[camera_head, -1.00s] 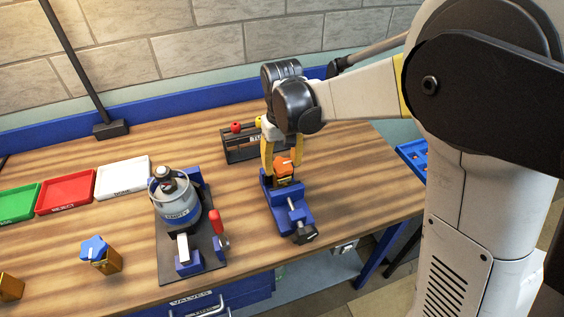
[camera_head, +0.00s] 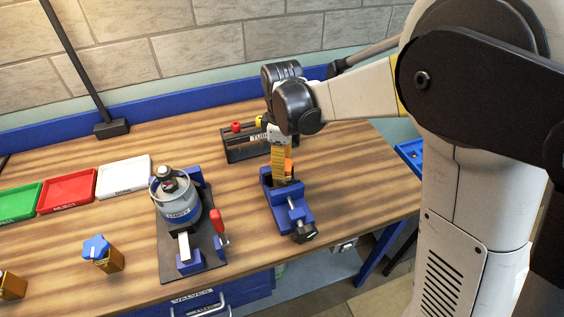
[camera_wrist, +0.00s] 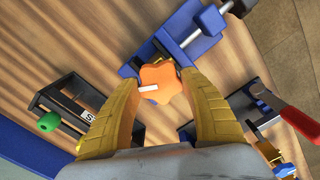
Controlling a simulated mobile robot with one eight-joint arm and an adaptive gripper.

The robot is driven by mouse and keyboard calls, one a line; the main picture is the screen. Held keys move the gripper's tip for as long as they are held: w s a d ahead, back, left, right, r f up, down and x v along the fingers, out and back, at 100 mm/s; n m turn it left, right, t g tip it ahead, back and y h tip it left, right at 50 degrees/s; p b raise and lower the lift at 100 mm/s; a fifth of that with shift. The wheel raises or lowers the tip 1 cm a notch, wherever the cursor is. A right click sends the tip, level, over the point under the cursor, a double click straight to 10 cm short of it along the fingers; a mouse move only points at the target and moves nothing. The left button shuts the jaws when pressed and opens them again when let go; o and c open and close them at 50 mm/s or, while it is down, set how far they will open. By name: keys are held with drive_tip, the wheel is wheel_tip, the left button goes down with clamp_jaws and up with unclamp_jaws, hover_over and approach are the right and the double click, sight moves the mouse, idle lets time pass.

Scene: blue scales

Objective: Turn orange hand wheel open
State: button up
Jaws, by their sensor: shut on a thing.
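The orange hand wheel (camera_wrist: 165,83) is star-shaped with a white mark on its face. It sits above the blue vise (camera_head: 290,205) on the wooden bench. In the head view the wheel (camera_head: 288,166) is mostly hidden behind my gripper's yellow fingers. My gripper (camera_wrist: 165,90) points down and is shut on the wheel, one finger on each side of its rim in the wrist view. The white mark points left in the wrist view. The valve body under the wheel is mostly hidden.
A grey canister (camera_head: 177,200) in a fixture with a red-handled clamp (camera_head: 216,222) stands left of the vise. A black rack (camera_head: 245,147) is behind. A blue-wheeled valve (camera_head: 97,248) stands at left front, near green, red and white trays (camera_head: 124,176).

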drive_tip(key=n, duration=0.6)
drive_tip(key=shift+n, duration=0.3)
idle(0.4)
drive_tip(key=o, duration=1.2)
wheel_tip(320, 180, up, 12)
